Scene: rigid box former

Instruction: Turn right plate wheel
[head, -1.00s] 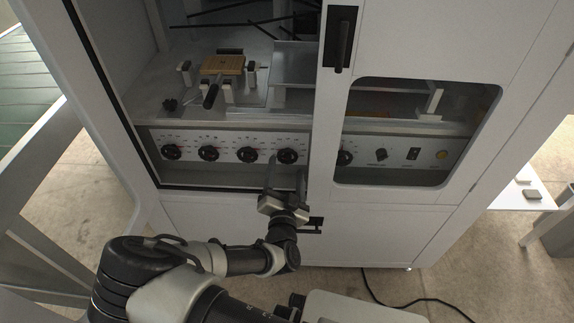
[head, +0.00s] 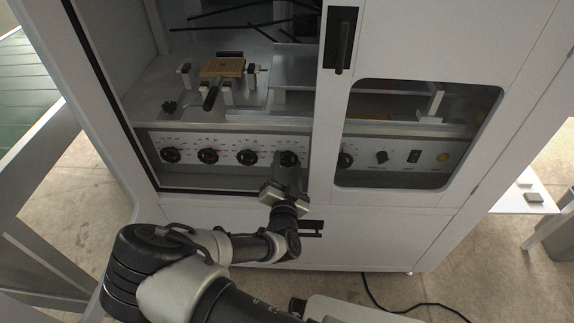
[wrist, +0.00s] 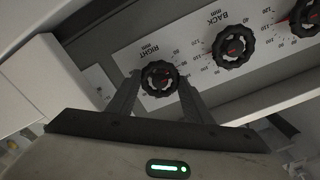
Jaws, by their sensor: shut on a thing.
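In the head view the same wheel (head: 289,158) is the fourth in the row on the white panel, partly covered by my gripper (head: 288,169). The wheel's pointer is too small to read surely.
The back wheel (wrist: 233,46) is beside it, with another black wheel (wrist: 305,17) beyond. A door with a window (head: 415,135) and black handle (head: 342,40) stands close to the right of my gripper. A wooden block (head: 223,67) lies on the machine bed above.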

